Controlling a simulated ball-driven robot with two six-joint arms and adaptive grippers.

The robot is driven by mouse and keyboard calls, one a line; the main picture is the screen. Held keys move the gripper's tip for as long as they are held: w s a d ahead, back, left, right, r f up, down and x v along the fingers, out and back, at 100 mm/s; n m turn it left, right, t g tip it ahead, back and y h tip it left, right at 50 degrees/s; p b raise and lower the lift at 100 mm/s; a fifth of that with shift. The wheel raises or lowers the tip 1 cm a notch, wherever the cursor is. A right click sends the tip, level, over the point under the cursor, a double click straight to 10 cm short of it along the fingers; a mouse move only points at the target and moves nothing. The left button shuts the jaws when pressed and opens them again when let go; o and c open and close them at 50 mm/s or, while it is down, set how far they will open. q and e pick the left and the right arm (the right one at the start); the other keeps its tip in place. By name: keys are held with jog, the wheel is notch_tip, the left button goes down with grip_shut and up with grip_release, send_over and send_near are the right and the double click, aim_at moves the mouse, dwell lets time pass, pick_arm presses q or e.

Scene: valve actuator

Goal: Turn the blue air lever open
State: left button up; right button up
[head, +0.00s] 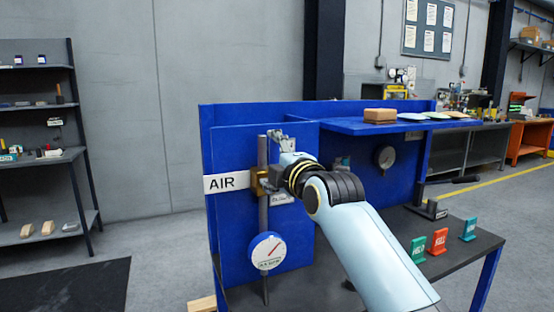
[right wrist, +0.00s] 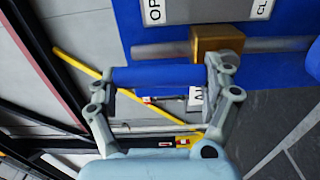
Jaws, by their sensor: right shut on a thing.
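The brass valve body (head: 260,181) sits on a vertical grey pipe (head: 263,215) in front of the blue panel, beside the white AIR sign (head: 224,181). My right gripper (head: 273,170) is at the valve, partly hidden by my own wrist. In the right wrist view, the blue lever (right wrist: 158,77) lies between the two fingers of the right gripper (right wrist: 160,72), which is shut on it. The lever looks parallel to the pipe there, close to the brass body (right wrist: 218,42). In the head view the lever is hidden. My left gripper is out of view.
A round gauge (head: 267,251) hangs on the pipe below the valve. A second gauge (head: 385,157) is on the back panel. A shelf (head: 390,125) juts out above the bench. Green, red and teal tags (head: 439,242) stand on the dark bench top at right.

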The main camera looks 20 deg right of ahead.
jog(key=shift+a+f, duration=0.1)
jog(key=shift+f, duration=0.25)
jog(key=o, duration=1.4)
jog(key=shift+o, duration=0.8)
jog(key=shift+s+r, duration=0.1)
jog(key=shift+r, duration=0.1)
jog(key=s, duration=1.2)
jog(key=shift+d, duration=0.2)
